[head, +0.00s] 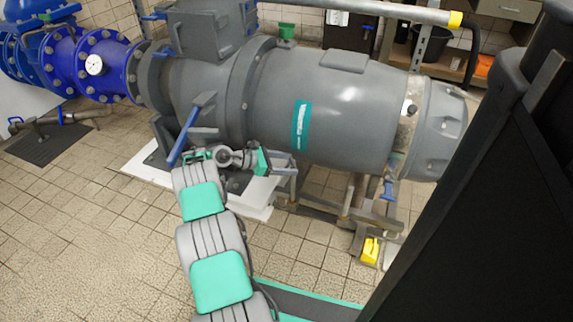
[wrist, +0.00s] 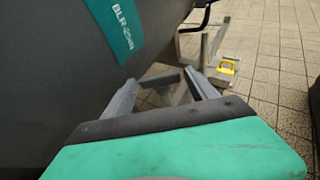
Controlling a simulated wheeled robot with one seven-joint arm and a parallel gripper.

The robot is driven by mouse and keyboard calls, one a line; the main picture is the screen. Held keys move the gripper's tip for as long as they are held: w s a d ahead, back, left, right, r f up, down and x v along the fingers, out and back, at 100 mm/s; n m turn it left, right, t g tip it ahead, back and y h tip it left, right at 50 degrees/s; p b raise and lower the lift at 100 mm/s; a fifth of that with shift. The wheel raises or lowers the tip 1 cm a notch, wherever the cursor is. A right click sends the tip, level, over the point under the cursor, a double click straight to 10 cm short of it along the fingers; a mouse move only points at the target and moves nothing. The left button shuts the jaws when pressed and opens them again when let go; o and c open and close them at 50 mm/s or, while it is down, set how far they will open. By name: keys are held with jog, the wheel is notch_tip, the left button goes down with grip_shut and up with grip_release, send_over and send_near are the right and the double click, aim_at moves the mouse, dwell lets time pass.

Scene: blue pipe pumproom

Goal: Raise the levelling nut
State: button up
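I cannot make out the levelling nut for certain in either view. The large grey pump body (head: 345,105) lies on its side above a steel stand (head: 345,213); its side also fills the left of the wrist view (wrist: 60,60). My gripper (head: 290,173) is beside the lower flank of the pump, below the teal label. In the wrist view my gripper (wrist: 160,82) has its two grey fingers spread apart, with no object visibly held. Parts of the stand show beyond the fingertips. The teal gripper housing hides what lies directly below.
A yellow block (head: 370,250) is by the stand's foot, also in the wrist view (wrist: 227,67). A blue lever (head: 191,130) juts out left of my gripper. A white plinth (head: 258,207) lies below. Tiled floor (head: 100,240) is clear at left.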

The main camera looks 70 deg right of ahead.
jog(key=shift+o, duration=1.1)
jog(key=shift+w, duration=0.1)
jog(key=shift+a+r, duration=0.1)
